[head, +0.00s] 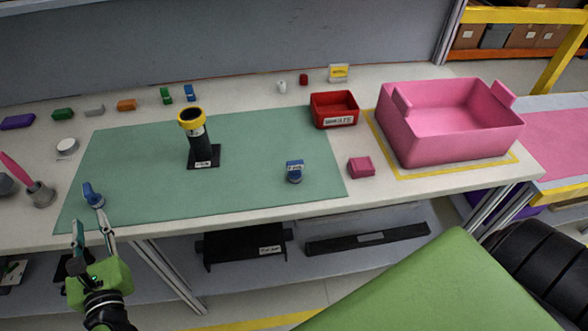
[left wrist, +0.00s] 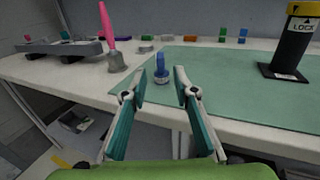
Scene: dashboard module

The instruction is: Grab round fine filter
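A small blue part with a round, pale ribbed base (head: 93,195) stands at the front left corner of the green mat (head: 250,190). It also shows in the left wrist view (left wrist: 161,69). A similar blue part with a white label (head: 295,171) stands near the mat's front right. I cannot read which one is the round fine filter. My left gripper (head: 89,220) is open and empty, just in front of the left blue part. In the left wrist view, the fingers (left wrist: 161,84) flank that part, which stands beyond the tips. My right gripper is not in view.
A black post with a yellow top (head: 192,140) stands on the mat. A pink-handled tool (head: 38,192) stands left of the left blue part. A red bin (head: 334,108), pink block (head: 361,167) and large pink bin (head: 440,140) are right. Several coloured blocks line the back.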

